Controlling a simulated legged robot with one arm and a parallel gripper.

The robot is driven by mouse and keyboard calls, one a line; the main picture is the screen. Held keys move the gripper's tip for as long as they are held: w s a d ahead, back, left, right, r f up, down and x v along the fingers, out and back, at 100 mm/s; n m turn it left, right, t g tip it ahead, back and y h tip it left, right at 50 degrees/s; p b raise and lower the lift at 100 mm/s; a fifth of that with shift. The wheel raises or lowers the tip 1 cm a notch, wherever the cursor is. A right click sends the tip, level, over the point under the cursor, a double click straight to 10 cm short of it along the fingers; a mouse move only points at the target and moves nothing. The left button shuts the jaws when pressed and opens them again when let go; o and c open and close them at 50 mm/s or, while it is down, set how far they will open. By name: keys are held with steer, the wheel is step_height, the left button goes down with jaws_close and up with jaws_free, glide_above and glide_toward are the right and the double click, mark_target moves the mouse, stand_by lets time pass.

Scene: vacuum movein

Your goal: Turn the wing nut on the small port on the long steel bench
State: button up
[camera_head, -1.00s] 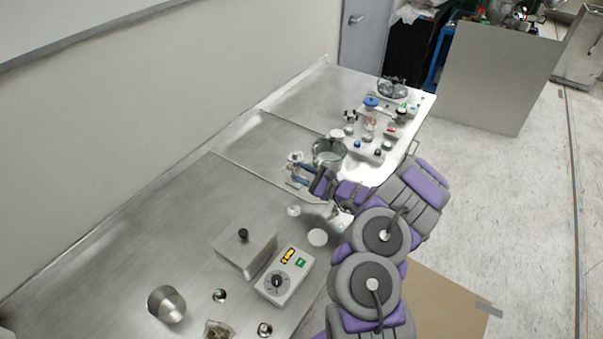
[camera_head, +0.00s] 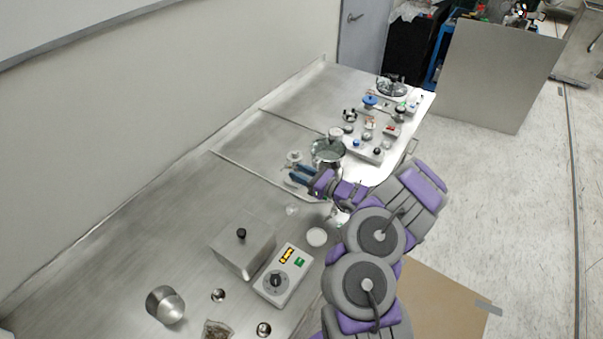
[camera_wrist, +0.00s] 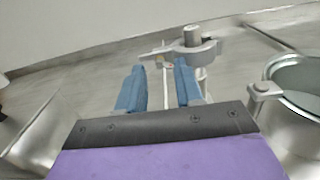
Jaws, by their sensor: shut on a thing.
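The small port (camera_wrist: 196,48) is a grey clamped fitting with a short upright stub, just beyond my fingertips in the wrist view. In the head view the port (camera_head: 294,158) stands on the long steel bench (camera_head: 120,245), left of the steel pot. The wing nut (camera_wrist: 160,58) is a pale piece at the left end of the clamp, between my blue fingertips. My gripper (camera_wrist: 160,67) is shut on it, one finger on each side; exact contact is hard to see. In the head view my gripper (camera_head: 290,175) hides the port's near side.
The steel pot (camera_head: 327,150) with a side clamp stands close right of my gripper. A metal box (camera_head: 243,250) and a control unit with a dial (camera_head: 283,275) are nearer. Several small fittings crowd the far end. The bench's left side is mostly clear.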

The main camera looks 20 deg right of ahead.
steer(key=m, duration=0.4)
steer(key=shift+r+m, duration=0.2)
steer(key=shift+m, duration=1.7)
steer(key=shift+f, duration=0.1)
steer(key=o, duration=1)
steer(key=shift+o, duration=0.3)
steer(key=shift+d, duration=0.1)
steer(key=shift+w, duration=0.1)
